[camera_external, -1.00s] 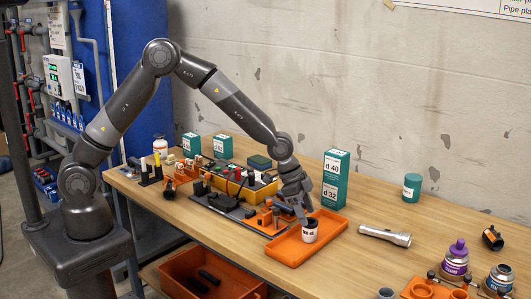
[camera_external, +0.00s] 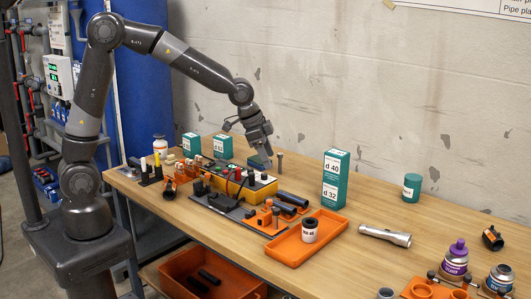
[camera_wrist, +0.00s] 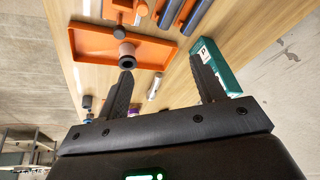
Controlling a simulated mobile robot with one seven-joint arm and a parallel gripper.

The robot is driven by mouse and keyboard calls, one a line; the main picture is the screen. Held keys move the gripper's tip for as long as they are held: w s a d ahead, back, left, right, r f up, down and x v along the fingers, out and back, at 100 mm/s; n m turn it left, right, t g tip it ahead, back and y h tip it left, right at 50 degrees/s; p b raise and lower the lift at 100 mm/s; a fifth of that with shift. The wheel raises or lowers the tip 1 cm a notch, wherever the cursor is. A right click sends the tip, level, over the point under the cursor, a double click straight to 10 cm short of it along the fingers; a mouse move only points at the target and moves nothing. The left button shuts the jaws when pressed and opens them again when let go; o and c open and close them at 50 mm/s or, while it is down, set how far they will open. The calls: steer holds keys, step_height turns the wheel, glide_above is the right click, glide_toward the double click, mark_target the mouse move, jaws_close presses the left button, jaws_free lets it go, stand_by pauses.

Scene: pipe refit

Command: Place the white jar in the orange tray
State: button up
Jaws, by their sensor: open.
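My gripper (camera_external: 272,162) is open and empty. It is raised above the back of the bench, up and left of the jar and well apart from it. In the wrist view both fingers of my gripper (camera_wrist: 161,70) are spread with nothing between them.
A tall green box (camera_external: 335,180) stands behind the tray, and a flashlight (camera_external: 385,236) lies to its right. Left of the tray are a dark fixture board (camera_external: 225,207) and black pipes (camera_external: 292,198). Purple-capped and grey cans (camera_external: 456,262) stand at the right front.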

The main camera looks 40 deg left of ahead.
steer(key=s+a+r+n+t+y, duration=0.1)
steer(key=s+a+r+n, duration=0.15)
steer(key=a, duration=0.35)
steer(key=s+a+r+n, duration=0.1)
steer(key=a+r, duration=0.3)
steer(key=a, duration=0.2)
steer(key=s+a+r+n+y, duration=0.1)
steer(key=s+a+n, duration=0.2)
steer(key=s+a, duration=0.6)
steer(key=s+a+r+n+t, duration=0.1)
steer(key=s+a+n, duration=0.3)
steer(key=s+a, duration=0.5)
steer(key=a+r, duration=0.1)
steer(key=a, duration=0.1)
steer(key=shift+a+r+y, duration=0.3)
steer(key=shift+a+y, duration=0.1)
